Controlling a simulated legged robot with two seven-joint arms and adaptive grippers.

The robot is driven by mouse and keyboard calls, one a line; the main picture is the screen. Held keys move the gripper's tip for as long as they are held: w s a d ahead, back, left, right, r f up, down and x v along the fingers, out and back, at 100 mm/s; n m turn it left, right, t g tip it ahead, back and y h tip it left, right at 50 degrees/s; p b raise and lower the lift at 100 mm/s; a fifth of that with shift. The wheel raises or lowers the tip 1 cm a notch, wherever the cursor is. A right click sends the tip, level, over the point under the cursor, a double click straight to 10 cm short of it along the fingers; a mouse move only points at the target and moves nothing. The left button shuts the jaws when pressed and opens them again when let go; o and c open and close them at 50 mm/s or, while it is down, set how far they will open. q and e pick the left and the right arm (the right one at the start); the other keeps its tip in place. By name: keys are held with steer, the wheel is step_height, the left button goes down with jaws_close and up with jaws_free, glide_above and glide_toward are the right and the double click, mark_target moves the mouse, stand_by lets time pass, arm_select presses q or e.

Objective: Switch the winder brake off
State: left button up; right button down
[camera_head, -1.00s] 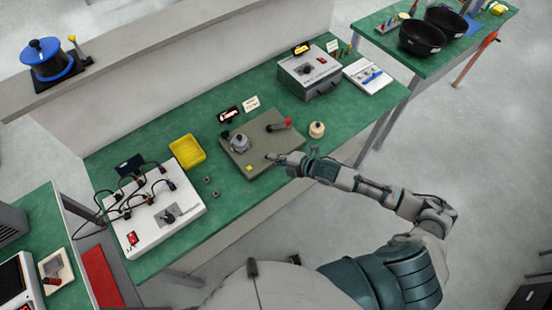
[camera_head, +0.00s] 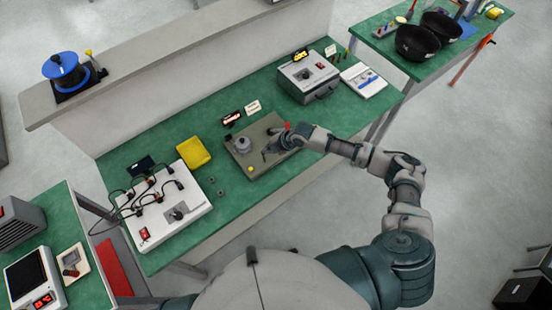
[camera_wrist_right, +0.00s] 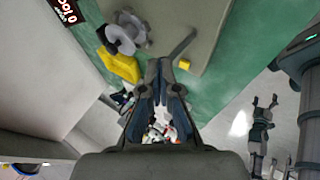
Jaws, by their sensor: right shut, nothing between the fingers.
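On the bench lies a grey-brown plate (camera_head: 262,168) with a round grey fitting (camera_head: 243,145), a small yellow piece (camera_head: 250,169) and a red-handled lever (camera_head: 287,126). I cannot tell which part is the winder brake. My right gripper (camera_head: 268,152) is over the plate, shut and empty, and its arm partly hides the lever. In the right wrist view, its fingertips (camera_wrist_right: 160,64) lie close to a dark rod (camera_wrist_right: 180,46) and the yellow piece (camera_wrist_right: 184,63); contact cannot be told. My left gripper (camera_wrist_right: 264,101) appears open, far off the bench.
A yellow tray (camera_head: 193,152) and a white wired box (camera_head: 170,212) stand left of the plate. A grey box (camera_head: 308,78) stands behind right. A blue drum (camera_head: 63,70) with a yellow-knobbed lever (camera_head: 90,57) sits on the ledge.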

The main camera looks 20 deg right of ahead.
steer(key=shift+w+a+f, duration=0.1)
steer(key=shift+w+a, duration=0.05)
steer(key=shift+w, duration=0.15)
steer(key=shift+r+p, duration=0.65)
steer(key=shift+r, duration=0.2)
